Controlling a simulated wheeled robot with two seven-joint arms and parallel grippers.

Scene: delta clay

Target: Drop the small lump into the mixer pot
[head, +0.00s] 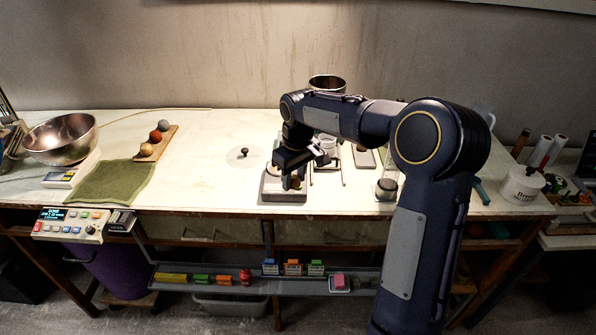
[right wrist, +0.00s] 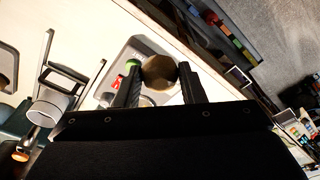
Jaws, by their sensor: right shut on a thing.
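My right gripper (head: 293,182) is over a grey flat device (head: 284,196) near the front middle of the bench. In the right wrist view, the gripper (right wrist: 160,85) is shut on a round brownish lump (right wrist: 158,70), held between its fingertips. The grey device, with a green and a red button, shows behind the lump; I cannot tell whether the lump touches it. In the head view the lump is mostly hidden by the gripper. A round steel pot (head: 327,80), probably the mixer pot, stands at the back behind my right arm, which covers its lower part. My left gripper is not in view.
A steel bowl (head: 60,138) stands at the far left beside a green cloth (head: 112,182). A wooden board (head: 168,139) holds three balls. A clear disc (head: 236,162) with a dark knob lies left of the gripper. The bench between board and disc is clear.

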